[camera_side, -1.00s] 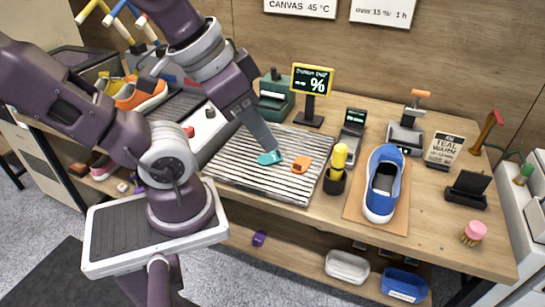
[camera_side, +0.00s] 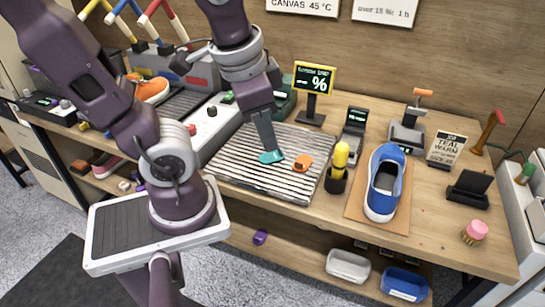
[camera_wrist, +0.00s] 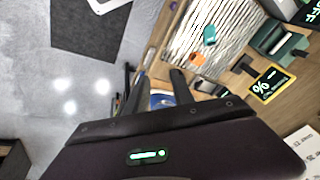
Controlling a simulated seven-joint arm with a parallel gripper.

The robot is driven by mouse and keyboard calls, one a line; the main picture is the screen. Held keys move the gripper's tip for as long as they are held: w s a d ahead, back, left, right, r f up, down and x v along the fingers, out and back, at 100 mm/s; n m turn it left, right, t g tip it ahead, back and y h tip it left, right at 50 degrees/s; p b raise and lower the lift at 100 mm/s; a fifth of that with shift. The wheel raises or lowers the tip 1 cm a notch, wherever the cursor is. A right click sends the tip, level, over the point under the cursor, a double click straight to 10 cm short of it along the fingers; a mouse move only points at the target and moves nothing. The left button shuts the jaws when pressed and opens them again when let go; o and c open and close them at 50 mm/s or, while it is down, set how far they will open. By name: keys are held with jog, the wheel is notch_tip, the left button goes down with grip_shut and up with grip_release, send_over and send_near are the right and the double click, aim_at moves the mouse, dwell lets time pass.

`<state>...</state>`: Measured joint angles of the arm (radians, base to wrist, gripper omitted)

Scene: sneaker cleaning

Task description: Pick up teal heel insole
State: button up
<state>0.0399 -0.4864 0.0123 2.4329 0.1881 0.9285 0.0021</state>
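The teal heel insole (camera_side: 271,157) lies on the ribbed, striped mat (camera_side: 240,177), to the left of an orange insole (camera_side: 303,163). In the side view my gripper (camera_side: 270,144) points down, with its tip overlapping the upper edge of the teal insole in the picture. The wrist view shows the teal insole (camera_wrist: 209,36) clear of my fingers, up and to the right of them. My gripper (camera_wrist: 161,78) has its two dark fingers apart with nothing between them. The orange insole (camera_wrist: 197,58) also lies clear of the fingers.
A yellow-topped tool in a black holder (camera_side: 338,170) stands right of the mat, then a blue sneaker (camera_side: 383,182) on a brown board. A percent display (camera_side: 313,80) stands behind. A white device (camera_side: 205,125) borders the mat on the left.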

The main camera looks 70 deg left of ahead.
jog(key=w+a+f+m+g+y, duration=0.5)
jog(key=w+a+f+m+y, duration=0.25)
jog(key=a+f, duration=0.35)
jog(key=m+t+y, duration=0.2)
jog(key=m+y, duration=0.3)
jog(key=m, duration=0.4)
send_near(281, 152)
jog(key=shift+h, duration=0.25)
jog(key=x, duration=0.4)
jog(key=shift+a+r, duration=0.2)
jog(key=shift+a, duration=0.25)
jog(key=x, duration=0.7)
jog(key=shift+w+a+r, duration=0.1)
jog(key=shift+a+r, duration=0.1)
jog(key=shift+r, duration=0.15)
grip_shut()
